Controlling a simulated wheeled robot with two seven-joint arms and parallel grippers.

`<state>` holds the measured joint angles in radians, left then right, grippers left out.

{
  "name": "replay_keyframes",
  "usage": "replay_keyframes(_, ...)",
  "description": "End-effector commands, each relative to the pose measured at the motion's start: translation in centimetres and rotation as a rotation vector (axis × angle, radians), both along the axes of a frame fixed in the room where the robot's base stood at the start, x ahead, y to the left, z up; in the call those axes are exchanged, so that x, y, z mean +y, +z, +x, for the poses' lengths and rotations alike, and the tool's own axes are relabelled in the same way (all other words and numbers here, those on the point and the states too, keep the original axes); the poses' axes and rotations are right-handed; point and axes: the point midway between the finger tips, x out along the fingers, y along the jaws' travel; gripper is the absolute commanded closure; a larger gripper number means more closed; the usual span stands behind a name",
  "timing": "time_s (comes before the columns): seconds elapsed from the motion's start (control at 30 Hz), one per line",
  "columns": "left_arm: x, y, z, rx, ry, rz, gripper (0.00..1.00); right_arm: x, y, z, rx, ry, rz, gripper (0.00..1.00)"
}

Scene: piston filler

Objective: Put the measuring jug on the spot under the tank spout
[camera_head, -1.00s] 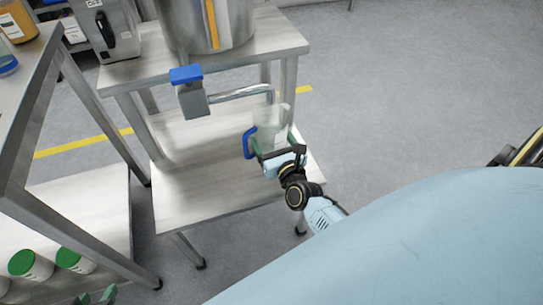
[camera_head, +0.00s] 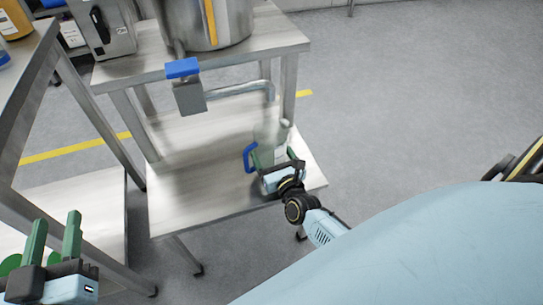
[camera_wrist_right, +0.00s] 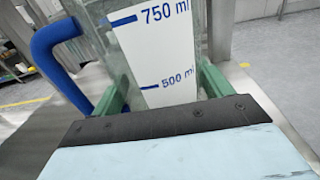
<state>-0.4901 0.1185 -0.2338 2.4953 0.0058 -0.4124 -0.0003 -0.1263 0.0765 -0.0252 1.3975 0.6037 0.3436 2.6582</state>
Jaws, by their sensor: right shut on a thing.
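The measuring jug (camera_head: 270,138) is clear with a blue handle, near the right end of the low shelf below the tank. In the right wrist view the jug (camera_wrist_right: 160,50) shows its 750 ml and 500 ml marks between the green fingers. My right gripper (camera_head: 276,162) is shut on it. The tank spout (camera_head: 245,89) bends down at its end, above the jug. I cannot tell whether the jug's base touches the shelf. My left gripper (camera_head: 54,240) is open and empty at the lower left. The spot itself is not distinguishable.
The steel tank (camera_head: 210,25) stands on the upper shelf, with a blue-capped valve (camera_head: 184,82) on its outlet. The low shelf (camera_head: 190,195) is bare left of the jug. A steel table (camera_head: 22,100) stands at the left.

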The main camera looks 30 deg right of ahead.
Motion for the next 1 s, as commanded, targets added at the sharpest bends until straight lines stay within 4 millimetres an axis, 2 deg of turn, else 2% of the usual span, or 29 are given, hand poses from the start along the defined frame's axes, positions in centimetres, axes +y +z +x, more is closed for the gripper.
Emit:
replay_keyframes(0.73,-0.3,1.4,-0.1,-0.088,-0.006,-0.027,0.64,0.0,-0.4,0.0,-0.002,0.000,0.001,0.48)
replay_keyframes(0.77,-0.3,1.5,-0.1,-0.093,-0.006,-0.029,0.64,0.0,-0.4,0.0,0.000,0.000,0.000,0.18)
replay_keyframes(0.9,-0.3,1.5,-0.1,-0.092,-0.006,-0.029,0.64,0.0,-0.4,0.0,0.000,0.000,0.000,0.00)
replay_keyframes(1.0,-0.3,1.5,-0.1,-0.091,-0.007,-0.029,0.64,0.0,-0.4,0.0,0.000,0.000,0.000,0.00)
